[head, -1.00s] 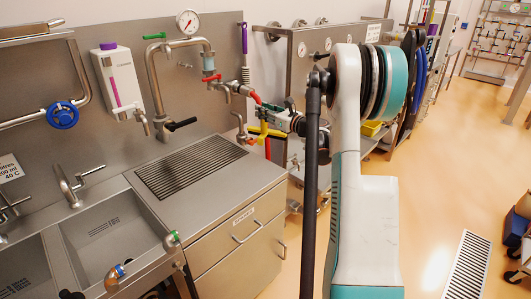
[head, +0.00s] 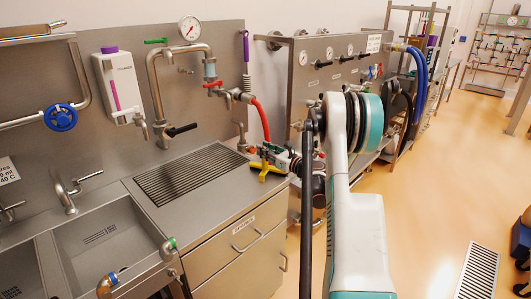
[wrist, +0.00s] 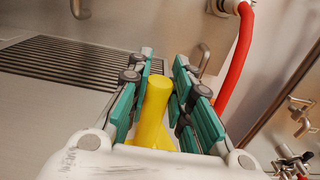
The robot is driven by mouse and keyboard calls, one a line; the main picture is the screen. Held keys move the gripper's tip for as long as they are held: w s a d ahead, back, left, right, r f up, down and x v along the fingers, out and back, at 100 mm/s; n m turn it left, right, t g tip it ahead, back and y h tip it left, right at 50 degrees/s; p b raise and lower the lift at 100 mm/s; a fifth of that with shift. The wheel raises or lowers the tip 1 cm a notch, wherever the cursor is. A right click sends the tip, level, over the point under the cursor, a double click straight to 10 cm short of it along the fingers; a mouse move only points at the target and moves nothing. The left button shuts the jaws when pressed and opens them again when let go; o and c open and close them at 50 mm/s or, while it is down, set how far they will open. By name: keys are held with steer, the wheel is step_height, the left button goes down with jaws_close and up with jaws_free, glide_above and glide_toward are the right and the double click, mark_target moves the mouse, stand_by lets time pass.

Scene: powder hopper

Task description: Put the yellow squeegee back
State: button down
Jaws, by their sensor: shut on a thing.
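The yellow squeegee (head: 268,171) is in my gripper (head: 266,152), low over the right end of the steel counter. In the wrist view the yellow handle (wrist: 153,108) stands between the two teal-padded fingers (wrist: 163,62), which are closed on its sides. The handle's rounded end points away from the wrist, toward the back panel. I cannot tell from the head view whether the squeegee touches the counter.
A red hose (head: 261,118) hangs from the steel panel close behind my gripper; it also shows in the wrist view (wrist: 238,62). A slotted drain grille (head: 190,172) lies left on the counter. A gauge panel (head: 335,62) stands behind my arm.

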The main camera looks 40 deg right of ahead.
steer(key=shift+r, duration=0.1)
steer(key=c, duration=1.4)
jaws_free()
steer(key=shift+c, duration=0.2)
steer(key=shift+r, duration=0.1)
steer(key=s+p, duration=0.2)
steer(key=s, duration=1)
steer(key=shift+d, duration=0.45)
